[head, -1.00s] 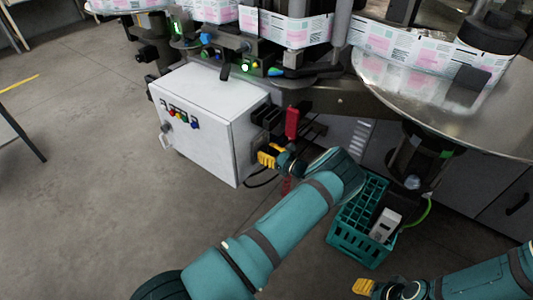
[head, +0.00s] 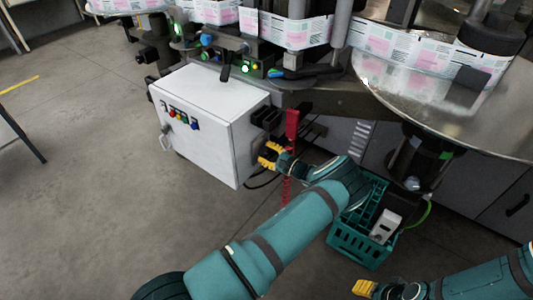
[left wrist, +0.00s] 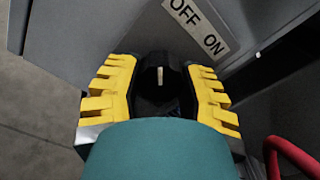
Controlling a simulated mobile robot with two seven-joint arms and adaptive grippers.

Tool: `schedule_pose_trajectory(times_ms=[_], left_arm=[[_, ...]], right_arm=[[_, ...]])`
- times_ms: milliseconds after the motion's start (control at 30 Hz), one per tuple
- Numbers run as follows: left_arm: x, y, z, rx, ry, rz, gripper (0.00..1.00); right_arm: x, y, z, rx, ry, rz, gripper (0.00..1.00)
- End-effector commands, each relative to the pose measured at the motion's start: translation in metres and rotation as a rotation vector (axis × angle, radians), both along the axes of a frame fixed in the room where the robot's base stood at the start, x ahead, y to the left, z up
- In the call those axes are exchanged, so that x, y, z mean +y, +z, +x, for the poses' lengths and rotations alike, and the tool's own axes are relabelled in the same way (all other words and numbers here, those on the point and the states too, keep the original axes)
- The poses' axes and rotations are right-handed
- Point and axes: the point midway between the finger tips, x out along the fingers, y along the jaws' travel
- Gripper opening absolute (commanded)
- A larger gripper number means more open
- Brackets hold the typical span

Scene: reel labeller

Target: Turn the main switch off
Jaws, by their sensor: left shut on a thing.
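The main switch (left wrist: 160,80) is a black knob with a short white mark, in the middle of the left wrist view. A white label (left wrist: 200,28) reading OFF and ON is beside it, tilted in the picture. My left gripper (left wrist: 160,98) has its yellow fingers on both sides of the knob, shut on it. In the head view my left gripper (head: 268,155) is at the right side of the white control box (head: 195,125) and hides the knob. My right gripper (head: 364,287) is at the bottom right, away from the box; its opening is unclear.
A red handle-like part (head: 291,122) hangs just right of my left gripper. A teal crate (head: 345,245) with a grey-white device (head: 384,226) stands on the floor below. A large metal disc (head: 450,110) overhangs at the right.

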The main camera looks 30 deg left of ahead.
Motion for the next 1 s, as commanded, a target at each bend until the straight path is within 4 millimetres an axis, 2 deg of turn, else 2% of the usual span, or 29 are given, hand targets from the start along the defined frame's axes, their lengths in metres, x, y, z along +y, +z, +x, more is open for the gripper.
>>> schedule_pose_trajectory(times_ms=[533, 567, 633, 667, 1000], left_arm=[[0.0012, -0.0005, -0.0003, -0.023, 0.001, -0.002, 0.04], [0.0012, -0.0004, -0.0002, -0.023, 0.001, -0.002, 0.46], [0.0011, -0.0004, -0.0003, -0.023, 0.001, -0.002, 0.71], [0.0011, -0.0003, -0.0002, -0.023, 0.001, -0.002, 0.75], [-0.0019, -0.0001, 0.0001, -0.023, -0.001, -0.003, 0.75]], right_arm=[[0.0000, -0.0001, 0.0000, 0.000, 0.000, 0.000, 0.47], [0.0000, -0.0001, 0.0000, 0.000, 0.000, 0.000, 0.47], [0.0000, -0.0001, 0.0000, 0.000, 0.000, 0.000, 0.47], [0.0000, -0.0001, 0.0000, 0.000, 0.000, 0.000, 0.47], [0.0000, 0.0000, 0.0000, 0.000, 0.000, 0.000, 0.47]])
